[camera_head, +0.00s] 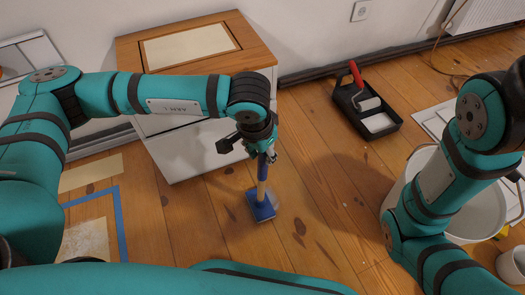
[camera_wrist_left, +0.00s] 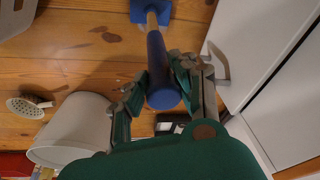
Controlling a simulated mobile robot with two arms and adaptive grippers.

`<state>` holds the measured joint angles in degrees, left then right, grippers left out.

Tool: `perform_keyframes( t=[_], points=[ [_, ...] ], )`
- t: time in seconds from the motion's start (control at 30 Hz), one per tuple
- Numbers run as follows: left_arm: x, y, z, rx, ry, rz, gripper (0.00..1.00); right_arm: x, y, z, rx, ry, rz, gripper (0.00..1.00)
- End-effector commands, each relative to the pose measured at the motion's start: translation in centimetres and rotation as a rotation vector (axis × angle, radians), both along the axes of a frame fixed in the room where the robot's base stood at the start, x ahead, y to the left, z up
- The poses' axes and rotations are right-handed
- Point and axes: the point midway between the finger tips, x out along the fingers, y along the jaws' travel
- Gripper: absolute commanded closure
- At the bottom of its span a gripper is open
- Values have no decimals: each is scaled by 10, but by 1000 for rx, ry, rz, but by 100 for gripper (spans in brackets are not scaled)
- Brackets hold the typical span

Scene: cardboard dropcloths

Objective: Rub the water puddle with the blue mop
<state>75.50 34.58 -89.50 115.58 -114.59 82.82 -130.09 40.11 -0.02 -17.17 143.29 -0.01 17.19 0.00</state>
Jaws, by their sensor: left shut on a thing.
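The blue mop (camera_head: 262,207) stands nearly upright in the head view, its flat blue head low at the wooden floor, right of the cabinet. In the left wrist view its blue handle grip (camera_wrist_left: 158,62) runs between the fingers of my left gripper (camera_wrist_left: 160,88), with the blue head at the top. My left gripper (camera_head: 261,150) is shut on the handle. I cannot clearly make out the water puddle; a faint pale patch shows beside the mop head. Whether the mop head touches the floor is hard to tell. My right arm shows at the right, but its gripper does not.
A wood-topped white cabinet (camera_head: 195,68) stands behind my left arm. A black paint tray (camera_head: 366,108) with a red-handled roller lies at the back. A white bucket (camera_head: 478,212) stands at the right, partly behind my right arm. Blue tape (camera_head: 119,212) marks the floor at left.

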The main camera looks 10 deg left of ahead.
Motion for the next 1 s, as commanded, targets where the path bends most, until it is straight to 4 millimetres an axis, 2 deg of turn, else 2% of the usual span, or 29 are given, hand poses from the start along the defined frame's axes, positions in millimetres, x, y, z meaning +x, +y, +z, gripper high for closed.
perform_keyframes(
  t=[0.37,1.0],
  points=[
    [1,-2,0,1,2,0,100,1,0,-5,0,2,0,100],
    [33,-49,2,0,-1,-1,100,1,0,-18,0,2,0,100]
  ],
)
